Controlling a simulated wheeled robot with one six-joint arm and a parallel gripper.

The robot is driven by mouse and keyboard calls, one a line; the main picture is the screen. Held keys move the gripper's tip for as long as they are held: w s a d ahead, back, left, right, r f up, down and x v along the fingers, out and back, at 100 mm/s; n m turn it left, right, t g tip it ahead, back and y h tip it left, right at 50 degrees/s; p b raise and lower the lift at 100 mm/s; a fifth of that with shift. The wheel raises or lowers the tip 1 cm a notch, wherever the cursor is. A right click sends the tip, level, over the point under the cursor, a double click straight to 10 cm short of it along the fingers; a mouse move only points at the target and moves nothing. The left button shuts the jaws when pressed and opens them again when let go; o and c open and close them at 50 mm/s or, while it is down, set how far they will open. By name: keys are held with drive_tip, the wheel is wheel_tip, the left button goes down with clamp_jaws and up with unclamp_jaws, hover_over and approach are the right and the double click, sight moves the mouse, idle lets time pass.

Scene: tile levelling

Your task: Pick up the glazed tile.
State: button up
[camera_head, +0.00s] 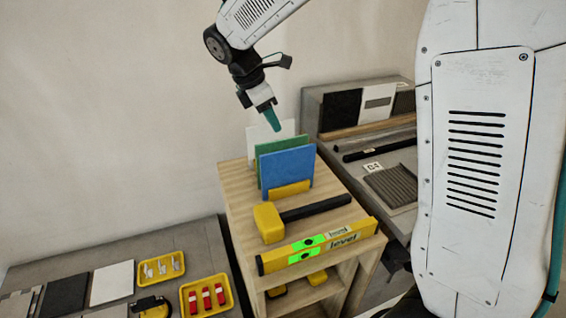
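Upright tiles stand on edge in a yellow holder (290,189) on a wooden cabinet: a blue tile (288,170) in front, a green tile (282,146) behind it, and a white tile (287,130) at the back. Which one is the glazed tile I cannot tell for sure. The blue tile hides most of the green one, and the green one hides much of the white one. My gripper (272,121) points down with teal fingertips at the top of the white tile. Its fingers overlap in this view, so its opening and any contact are unclear.
A mallet (270,223) and a yellow level (318,245) lie on the cabinet (240,200) in front of the holder. A lower bench at left carries flat tiles (112,283) and yellow trays (207,297). A grey bench at right holds panels (376,104) and a ribbed pad (392,187).

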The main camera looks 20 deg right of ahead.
sight(282, 140)
drive_tip(key=x, duration=0.6)
drive_tip(key=shift+s+d+f, duration=0.1)
drive_tip(key=shift+s+f, duration=0.2)
drive_tip(key=shift+d+f, duration=0.2)
drive_tip(key=shift+f, duration=0.3)
drive_tip(key=shift+f, duration=0.25)
drive_tip(key=shift+c, duration=0.3)
clamp_jaws()
